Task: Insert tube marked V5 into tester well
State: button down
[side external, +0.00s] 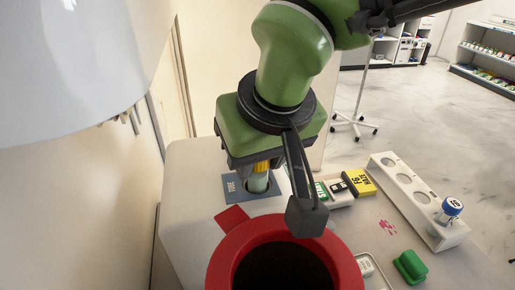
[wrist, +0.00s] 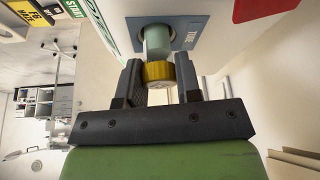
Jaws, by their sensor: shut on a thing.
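A tube with a yellow cap (side external: 262,167) and a pale grey-green body (side external: 257,184) stands roughly upright in my gripper. The cap also shows in the wrist view (wrist: 158,73), between my two fingers. My gripper (wrist: 160,78) is shut on the cap. The tester (side external: 190,235) is a white box with a blue-grey plate (side external: 232,188) on top. The tube's lower end is at the round well opening (wrist: 178,34) in that plate and appears to be inside it; the depth is hard to tell. No V5 mark is readable on the tube.
A red-rimmed bin (side external: 232,250) stands in front of the tester. A white rack (side external: 406,200) at right holds a blue-capped tube (side external: 452,207) and has several empty holes.

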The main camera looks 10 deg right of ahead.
jog(key=c, duration=0.7)
grip_release()
jog(key=shift+c, duration=0.2)
jog(key=shift+r, duration=0.1)
jog(key=v, duration=0.9)
jog(key=shift+s+r, duration=0.15)
jog(key=shift+r, duration=0.25)
jog(key=shift+d, duration=0.1)
